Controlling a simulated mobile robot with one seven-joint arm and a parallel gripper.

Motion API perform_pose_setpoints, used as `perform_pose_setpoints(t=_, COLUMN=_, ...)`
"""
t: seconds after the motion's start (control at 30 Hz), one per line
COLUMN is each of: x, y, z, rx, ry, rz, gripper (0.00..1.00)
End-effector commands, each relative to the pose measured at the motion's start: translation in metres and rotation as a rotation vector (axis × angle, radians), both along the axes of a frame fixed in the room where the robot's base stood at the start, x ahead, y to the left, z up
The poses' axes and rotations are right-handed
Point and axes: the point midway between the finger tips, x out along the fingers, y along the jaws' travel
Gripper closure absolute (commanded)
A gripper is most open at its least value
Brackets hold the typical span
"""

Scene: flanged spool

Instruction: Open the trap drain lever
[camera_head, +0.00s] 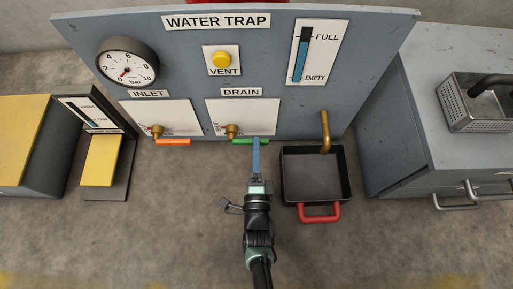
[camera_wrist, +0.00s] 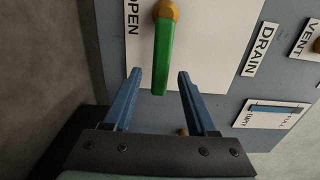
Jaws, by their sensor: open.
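The green drain lever (camera_head: 250,141) lies roughly level, pointing right from its brass valve (camera_head: 233,130) under the DRAIN label (camera_head: 241,92). My gripper (camera_head: 256,142) is at the lever's right part, its blue fingers reaching toward the panel. In the wrist view the green lever (camera_wrist: 163,60) runs from its brass pivot (camera_wrist: 166,11) to a free end between the two blue fingertips of my gripper (camera_wrist: 160,75). The fingers are open, with a gap on each side of the lever. I cannot tell whether the lever is deep between them. An OPEN marking shows beside it.
The orange inlet lever (camera_head: 173,142) is left of the drain lever. A brass spout (camera_head: 325,132) overhangs a black tray (camera_head: 288,180) with a red handle (camera_head: 318,213) at right. The level gauge (camera_head: 302,55) shows a tall blue column. A grey cabinet (camera_head: 400,150) stands further right.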

Motion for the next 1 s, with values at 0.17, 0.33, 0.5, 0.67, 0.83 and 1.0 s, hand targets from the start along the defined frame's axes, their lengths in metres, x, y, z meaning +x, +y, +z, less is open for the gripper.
perform_pose_setpoints(t=0.17, x=0.014, y=-0.0001, z=-0.0008, rx=0.001, ry=-0.001, rz=-0.001, gripper=0.43)
perform_pose_setpoints(t=0.33, x=0.0158, y=-0.0005, z=0.0005, rx=0.0, ry=0.0, rz=-0.001, gripper=0.43)
perform_pose_setpoints(t=0.5, x=0.0156, y=-0.0004, z=0.0006, rx=0.0, ry=0.0, rz=-0.001, gripper=0.5)
perform_pose_setpoints(t=0.67, x=0.0154, y=-0.0004, z=0.0005, rx=0.0, ry=0.0, rz=-0.001, gripper=0.79)
perform_pose_setpoints(t=0.83, x=0.0153, y=-0.0003, z=0.0004, rx=0.0, ry=0.0, rz=-0.001, gripper=1.0)
perform_pose_setpoints(t=1.0, x=0.0152, y=-0.0004, z=0.0003, rx=0.0, ry=0.0, rz=-0.001, gripper=1.0)
